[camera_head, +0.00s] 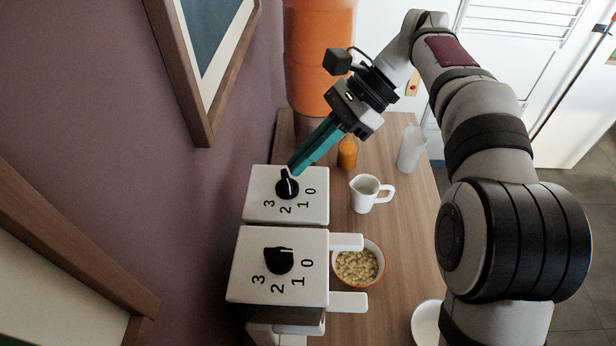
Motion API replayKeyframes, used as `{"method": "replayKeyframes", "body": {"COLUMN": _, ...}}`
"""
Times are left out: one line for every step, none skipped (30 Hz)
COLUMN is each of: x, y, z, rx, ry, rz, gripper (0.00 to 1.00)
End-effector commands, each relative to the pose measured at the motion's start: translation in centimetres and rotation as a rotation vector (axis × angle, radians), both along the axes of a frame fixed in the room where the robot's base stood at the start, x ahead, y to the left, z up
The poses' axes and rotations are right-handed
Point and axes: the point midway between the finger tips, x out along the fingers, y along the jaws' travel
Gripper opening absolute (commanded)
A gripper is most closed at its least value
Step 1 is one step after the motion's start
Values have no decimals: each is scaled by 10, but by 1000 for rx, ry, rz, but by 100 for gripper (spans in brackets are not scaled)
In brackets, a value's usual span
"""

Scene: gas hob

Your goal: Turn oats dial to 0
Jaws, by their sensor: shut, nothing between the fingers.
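Two white dispenser boxes stand one behind the other, each with a black dial and the numbers 0 to 3. The far dial (287,187) has its ridge upright in the picture; the near dial (279,261) has a pale mark near its upper right edge. I cannot tell which of them is the oats dial, and the exact settings are unclear. My gripper (295,170) has long teal fingers, shut and empty. Its tips are at the upper edge of the far dial, by its ridge; whether they touch it is unclear. The near dial is clear of my gripper.
A bowl (381,273) of pale pieces sits beside the near box, by its white prongs (347,302). A white jug (364,195), an orange bottle (347,154), a clear glass (409,151) and a white bowl (426,320) stand on the wooden table (400,232). A wall is at left.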

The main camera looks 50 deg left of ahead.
Motion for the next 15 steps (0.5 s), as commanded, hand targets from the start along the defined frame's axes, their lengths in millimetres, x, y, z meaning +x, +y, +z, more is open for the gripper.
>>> {"method": "replayKeyframes", "body": {"x": 0, "y": 1, "z": 0, "rx": 0, "ry": 0, "rz": 0, "gripper": 0}}
{"method": "replayKeyframes", "body": {"x": 0, "y": 1, "z": 0, "rx": 0, "ry": 0, "rz": 0, "gripper": 0}}
{"method": "replayKeyframes", "body": {"x": 0, "y": 1, "z": 0, "rx": 0, "ry": 0, "rz": 0, "gripper": 0}}
{"method": "replayKeyframes", "body": {"x": 0, "y": 2, "z": 0, "rx": -1, "ry": 0, "rz": -1, "gripper": 0}}
{"method": "replayKeyframes", "body": {"x": 0, "y": 2, "z": 0, "rx": -1, "ry": 0, "rz": -1, "gripper": 0}}
{"method": "replayKeyframes", "body": {"x": 0, "y": 2, "z": 0, "rx": -1, "ry": 0, "rz": -1, "gripper": 0}}
{"method": "replayKeyframes", "body": {"x": 0, "y": 3, "z": 0, "rx": -1, "ry": 0, "rz": -1, "gripper": 0}}
{"method": "replayKeyframes", "body": {"x": 0, "y": 3, "z": 0, "rx": -1, "ry": 0, "rz": -1, "gripper": 0}}
{"method": "replayKeyframes", "body": {"x": 0, "y": 3, "z": 0, "rx": -1, "ry": 0, "rz": -1, "gripper": 0}}
{"method": "replayKeyframes", "body": {"x": 0, "y": 3, "z": 0, "rx": -1, "ry": 0, "rz": -1, "gripper": 0}}
{"method": "replayKeyframes", "body": {"x": 0, "y": 4, "z": 0, "rx": -1, "ry": 0, "rz": -1, "gripper": 0}}
{"method": "replayKeyframes", "body": {"x": 0, "y": 4, "z": 0, "rx": -1, "ry": 0, "rz": -1, "gripper": 0}}
{"method": "replayKeyframes", "body": {"x": 0, "y": 4, "z": 0, "rx": -1, "ry": 0, "rz": -1, "gripper": 0}}
{"method": "replayKeyframes", "body": {"x": 0, "y": 4, "z": 0, "rx": -1, "ry": 0, "rz": -1, "gripper": 0}}
{"method": "replayKeyframes", "body": {"x": -1, "y": 5, "z": 0, "rx": -1, "ry": 0, "rz": -1, "gripper": 0}}
